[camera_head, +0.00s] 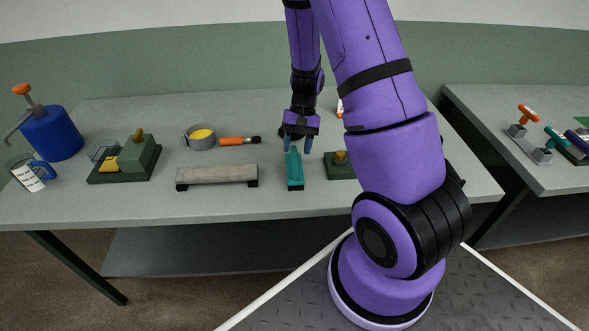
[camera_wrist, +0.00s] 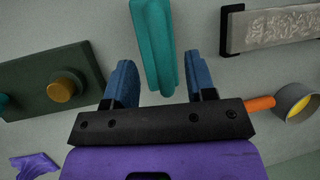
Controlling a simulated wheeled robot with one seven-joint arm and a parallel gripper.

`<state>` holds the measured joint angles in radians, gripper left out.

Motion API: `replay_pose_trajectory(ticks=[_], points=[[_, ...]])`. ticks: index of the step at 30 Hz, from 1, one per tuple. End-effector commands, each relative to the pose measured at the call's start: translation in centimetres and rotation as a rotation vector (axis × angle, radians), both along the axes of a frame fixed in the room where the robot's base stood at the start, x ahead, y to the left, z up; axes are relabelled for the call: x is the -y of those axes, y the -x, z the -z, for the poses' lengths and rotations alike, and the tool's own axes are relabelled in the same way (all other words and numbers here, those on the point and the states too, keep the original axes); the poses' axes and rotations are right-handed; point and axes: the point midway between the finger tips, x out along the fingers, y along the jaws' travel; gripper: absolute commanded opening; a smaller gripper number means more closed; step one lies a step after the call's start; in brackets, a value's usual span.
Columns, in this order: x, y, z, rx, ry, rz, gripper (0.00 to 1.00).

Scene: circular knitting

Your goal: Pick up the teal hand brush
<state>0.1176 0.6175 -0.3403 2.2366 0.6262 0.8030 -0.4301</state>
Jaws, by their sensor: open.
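The teal hand brush (camera_head: 295,170) lies on the grey table (camera_head: 240,208), its length running front to back in the head view. It shows in the wrist view (camera_wrist: 153,45) at top centre, its near end reaching between the lines of my fingers. My gripper (camera_head: 298,145) is above the brush's far end, pointing down. In the wrist view my gripper (camera_wrist: 162,85) has its two blue fingers spread apart, one on each side of the brush end. Nothing is held. Whether the fingers touch the brush cannot be told, but gaps show on both sides.
A grey bar on black feet (camera_head: 217,174) lies left of the brush. A green block with a yellow knob (camera_head: 341,168) is close on the right. An orange-handled brush (camera_head: 238,141) and a pot (camera_head: 199,137) are behind left. A green fixture (camera_head: 126,163) and blue can (camera_head: 52,133) stand further left.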

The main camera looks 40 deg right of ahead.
Motion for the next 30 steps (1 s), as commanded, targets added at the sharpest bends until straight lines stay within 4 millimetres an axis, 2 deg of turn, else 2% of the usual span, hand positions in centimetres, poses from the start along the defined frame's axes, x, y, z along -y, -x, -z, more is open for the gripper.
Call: replay_pose_trajectory(ticks=[3, 7, 17, 21, 24, 30], points=[[-0.8, 0.3, 1.7, -0.005, -0.001, -0.001, 0.51], [-1.3, 0.6, 3.0, -0.003, -0.001, 0.000, 0.51], [-1.5, 0.7, 3.6, -0.002, -0.001, 0.000, 0.51], [-1.5, 0.7, 3.6, -0.002, -0.001, 0.000, 0.18], [-1.5, 0.7, 3.5, -0.002, -0.001, 0.000, 0.00], [-1.5, 0.7, 3.5, -0.001, -0.001, 0.000, 0.00]])
